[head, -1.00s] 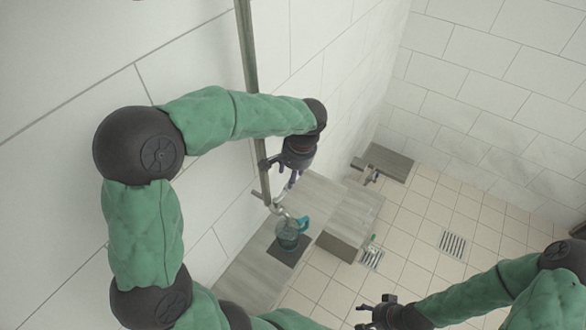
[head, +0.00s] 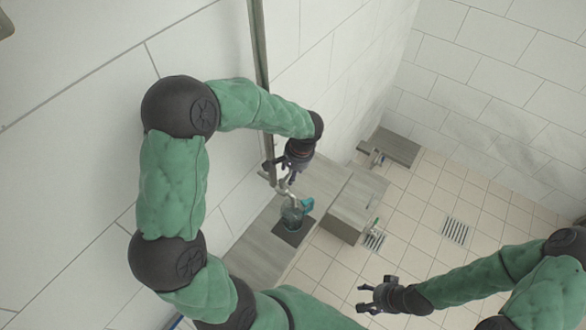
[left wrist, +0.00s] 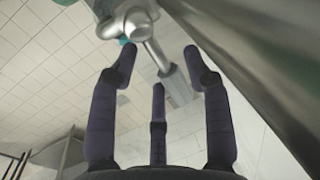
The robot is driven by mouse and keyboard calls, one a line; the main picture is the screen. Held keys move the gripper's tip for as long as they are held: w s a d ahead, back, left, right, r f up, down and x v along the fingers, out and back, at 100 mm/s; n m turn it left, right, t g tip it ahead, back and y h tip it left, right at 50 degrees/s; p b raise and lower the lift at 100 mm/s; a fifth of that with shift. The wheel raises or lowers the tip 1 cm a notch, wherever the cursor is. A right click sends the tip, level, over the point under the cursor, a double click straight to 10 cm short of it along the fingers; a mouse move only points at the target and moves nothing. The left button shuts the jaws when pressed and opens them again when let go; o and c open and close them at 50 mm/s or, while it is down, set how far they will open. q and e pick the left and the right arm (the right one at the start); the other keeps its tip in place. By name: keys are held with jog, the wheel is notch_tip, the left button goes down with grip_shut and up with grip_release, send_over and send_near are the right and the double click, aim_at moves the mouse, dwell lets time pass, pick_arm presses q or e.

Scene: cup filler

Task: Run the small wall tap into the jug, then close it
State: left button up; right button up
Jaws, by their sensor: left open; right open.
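The small metal wall tap (head: 291,192) sticks out from the pipe at the wall. In the left wrist view its grey body and lever (left wrist: 157,54) are close in front of the fingers. The clear jug with a teal handle (head: 292,214) stands upright on a dark pad under the tap. Its contents are too small to make out. My left gripper (head: 281,184) is open right at the tap. In the left wrist view its fingers (left wrist: 157,72) spread around the lever's end; I cannot tell whether they touch. My right gripper (head: 362,297) is open and empty over the floor.
A vertical metal pipe (head: 259,60) runs up the wall beside my left arm. A grey bench (head: 262,245) carries the jug; a raised grey block (head: 352,205) stands right of it. Floor drains (head: 455,231) lie in the open tiled floor.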

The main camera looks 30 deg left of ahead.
pick_arm(q)
jog(key=shift+r, duration=0.1)
grip_shut()
jog(key=shift+s+d+m+t, duration=0.15)
jog(key=shift+d+m, duration=0.1)
jog(key=shift+m, duration=0.55)
jog(key=shift+s+d+m+t, duration=0.15)
jog(key=shift+d+m, duration=0.1)
jog(key=shift+m, duration=0.55)
jog(key=shift+w, duration=0.1)
